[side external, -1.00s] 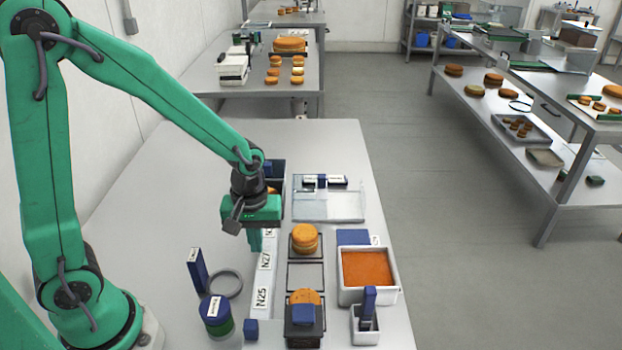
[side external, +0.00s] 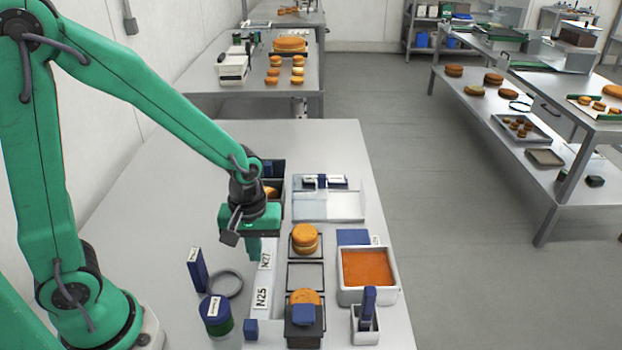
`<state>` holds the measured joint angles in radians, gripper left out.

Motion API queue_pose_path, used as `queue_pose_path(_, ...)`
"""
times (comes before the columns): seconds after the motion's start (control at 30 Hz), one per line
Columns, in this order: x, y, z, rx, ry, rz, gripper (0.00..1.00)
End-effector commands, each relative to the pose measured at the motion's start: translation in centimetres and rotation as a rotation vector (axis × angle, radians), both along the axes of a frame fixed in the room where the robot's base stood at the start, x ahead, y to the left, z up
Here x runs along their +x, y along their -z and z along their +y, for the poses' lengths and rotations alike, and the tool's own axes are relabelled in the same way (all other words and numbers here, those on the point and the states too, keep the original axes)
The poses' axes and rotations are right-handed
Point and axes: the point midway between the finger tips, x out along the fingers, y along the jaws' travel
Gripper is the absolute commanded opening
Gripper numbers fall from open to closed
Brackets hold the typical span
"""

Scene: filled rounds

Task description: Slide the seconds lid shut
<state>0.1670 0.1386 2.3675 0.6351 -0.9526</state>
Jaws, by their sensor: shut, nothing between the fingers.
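A shallow pale tray (side external: 345,213) stands behind the work row, with a clear panel over part of it. A small blue block (side external: 322,181) sits between white labels at its back edge. This looks like the lidded seconds box, but its labels are too small to read, and I cannot tell how far the lid is open. My gripper (side external: 254,250) is shut and empty, pointing down to the left of the tray and apart from it. It is above or beside the white label strip (side external: 262,290). The arm hides part of a dark bin (side external: 276,172).
Filled rounds (side external: 304,238) stand on a dark rack, with an empty frame (side external: 305,276) in front. An orange-filled white tub (side external: 367,267) is to the right. A blue-lidded jar (side external: 215,312), grey ring (side external: 226,284) and upright blue block (side external: 197,270) stand left. The table's far left is clear.

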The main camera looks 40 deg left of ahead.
Motion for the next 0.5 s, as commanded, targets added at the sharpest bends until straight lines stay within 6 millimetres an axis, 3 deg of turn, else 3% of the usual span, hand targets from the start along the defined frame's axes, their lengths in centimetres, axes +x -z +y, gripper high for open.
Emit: queue_pose_path(0.5,-1.8,0.0,-1.8,0.000,0.002,0.000,0.00)
